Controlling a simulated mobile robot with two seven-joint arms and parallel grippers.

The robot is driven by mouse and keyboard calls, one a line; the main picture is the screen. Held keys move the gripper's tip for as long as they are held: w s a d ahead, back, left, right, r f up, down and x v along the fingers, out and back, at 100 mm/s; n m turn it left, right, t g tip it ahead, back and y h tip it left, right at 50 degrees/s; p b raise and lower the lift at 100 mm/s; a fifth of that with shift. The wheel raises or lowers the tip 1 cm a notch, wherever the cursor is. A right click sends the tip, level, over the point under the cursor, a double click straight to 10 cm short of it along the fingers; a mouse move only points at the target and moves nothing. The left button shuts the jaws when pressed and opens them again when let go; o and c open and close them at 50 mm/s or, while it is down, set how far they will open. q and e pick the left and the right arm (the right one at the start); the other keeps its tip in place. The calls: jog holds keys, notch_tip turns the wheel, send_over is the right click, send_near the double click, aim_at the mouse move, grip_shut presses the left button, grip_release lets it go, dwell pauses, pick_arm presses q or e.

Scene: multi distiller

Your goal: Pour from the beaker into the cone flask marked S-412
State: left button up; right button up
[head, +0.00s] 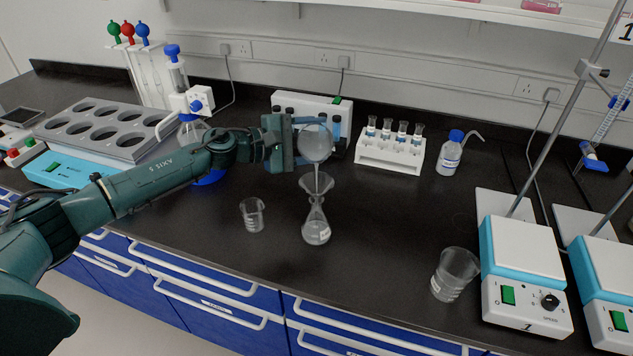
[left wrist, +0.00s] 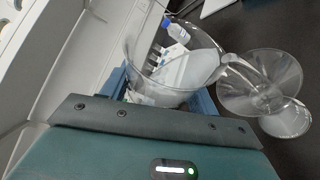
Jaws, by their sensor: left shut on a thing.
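My left gripper (head: 293,143) is shut on a clear glass beaker (head: 315,143) and holds it tilted above the bench. The beaker also shows in the left wrist view (left wrist: 172,62), with its lip over a glass funnel (left wrist: 262,80). The funnel (head: 316,184) sits in the neck of a cone flask (head: 316,230) standing upright on the black bench. A thin stream seems to run from the beaker's lip into the funnel. The flask has a white label, too small to read. My right gripper is not in view.
A small beaker (head: 252,214) stands left of the flask, and a larger beaker (head: 454,274) stands to the right by a stirrer plate (head: 523,262). Behind are a white tube rack (head: 390,153) and a wash bottle (head: 450,153). The bench between flask and right beaker is clear.

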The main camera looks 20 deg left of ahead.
pick_arm(q)
jog(key=shift+s+r+m+t+b, duration=0.1)
jog(key=shift+r+m+t+b, duration=0.4)
jog(key=shift+m, duration=0.2)
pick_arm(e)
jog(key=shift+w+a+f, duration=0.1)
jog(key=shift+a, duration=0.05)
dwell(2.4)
pick_arm(q)
jog(key=shift+s+d+f+b, duration=0.1)
jog(key=shift+f+b, duration=0.05)
jog(key=shift+b, duration=0.45)
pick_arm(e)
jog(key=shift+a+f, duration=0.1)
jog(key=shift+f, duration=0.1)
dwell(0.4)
pick_arm(q)
jog(key=shift+f+m+b, duration=0.1)
jog(key=shift+m+b, duration=0.2)
jog(key=shift+m, duration=0.1)
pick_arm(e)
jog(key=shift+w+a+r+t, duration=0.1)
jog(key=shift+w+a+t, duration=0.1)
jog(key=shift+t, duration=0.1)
